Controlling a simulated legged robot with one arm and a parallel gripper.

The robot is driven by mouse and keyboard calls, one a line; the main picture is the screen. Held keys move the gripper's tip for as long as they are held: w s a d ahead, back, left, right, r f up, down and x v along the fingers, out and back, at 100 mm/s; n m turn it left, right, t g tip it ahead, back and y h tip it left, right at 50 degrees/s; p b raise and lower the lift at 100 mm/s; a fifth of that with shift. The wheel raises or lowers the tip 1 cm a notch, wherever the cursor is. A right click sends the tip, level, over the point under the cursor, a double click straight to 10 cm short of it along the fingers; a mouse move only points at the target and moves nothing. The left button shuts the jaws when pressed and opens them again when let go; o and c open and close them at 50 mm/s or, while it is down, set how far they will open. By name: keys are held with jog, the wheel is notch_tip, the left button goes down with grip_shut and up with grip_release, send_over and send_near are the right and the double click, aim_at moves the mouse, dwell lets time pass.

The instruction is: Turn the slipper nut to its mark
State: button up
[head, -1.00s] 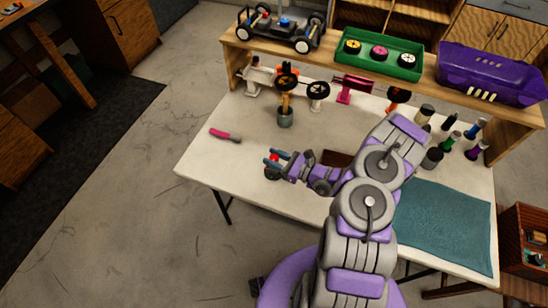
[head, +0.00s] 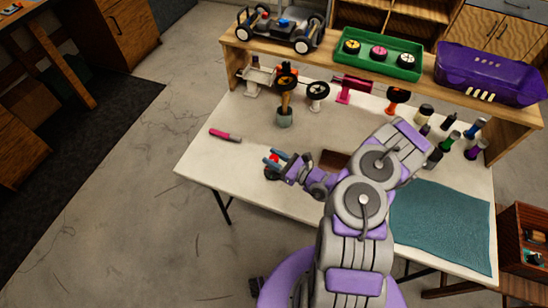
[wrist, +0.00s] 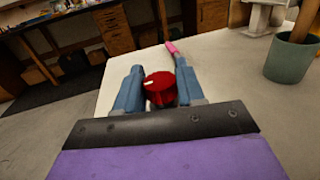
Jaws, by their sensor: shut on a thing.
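The red slipper nut (wrist: 161,90) is between the two blue-grey fingers of my gripper (wrist: 157,88) in the wrist view. My gripper is shut on it. A small pale line shows on the nut's upper left side. In the head view the nut (head: 274,158) is a small red spot between the fingers of my gripper (head: 275,157), near the front left part of the white table (head: 235,165). A dark round base (head: 271,173) shows just below the nut. The mark that the nut turns to cannot be made out.
A pink-handled tool (head: 225,135) lies left of my gripper. A grey-green pot (head: 284,118) with tools stands behind it. A brown block (head: 333,160) and a teal mat (head: 440,228) lie to the right. Several bottles (head: 448,138) stand at the back right.

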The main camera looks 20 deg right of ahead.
jog(key=o, duration=1)
jog(key=shift+c, duration=0.2)
jog(key=p+v, duration=0.4)
jog(key=v, duration=1.3)
jog(key=shift+s+d, duration=0.1)
jog(key=shift+d, duration=0.15)
